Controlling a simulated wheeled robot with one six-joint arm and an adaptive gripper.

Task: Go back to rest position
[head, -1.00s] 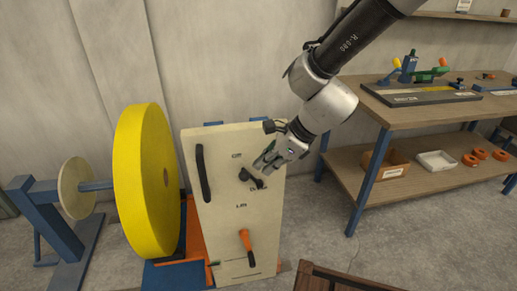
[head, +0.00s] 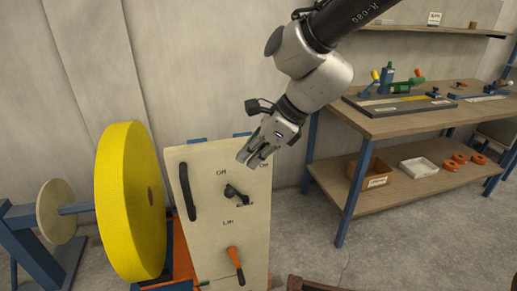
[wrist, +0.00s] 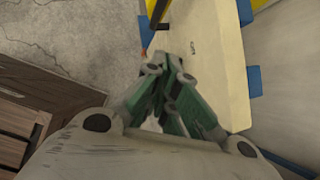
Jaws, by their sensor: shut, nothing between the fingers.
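My gripper (head: 252,157) is in front of the upper part of a cream machine panel (head: 205,232), above and to the right of its black rotary switch (head: 236,194). The gripper is apart from the switch, and its fingers are shut and empty. In the wrist view the fingers (wrist: 168,68) are together, with the cream panel (wrist: 212,75) beyond and to the right of them. The panel also has a long black handle (head: 187,191) and an orange lever (head: 235,262).
A large yellow tape roll (head: 127,205) stands left of the panel. A workbench (head: 400,122) with tools and a lower shelf (head: 385,198) is at right. A brown wooden piece (head: 312,285) lies at the bottom edge. Floor is clear between panel and bench.

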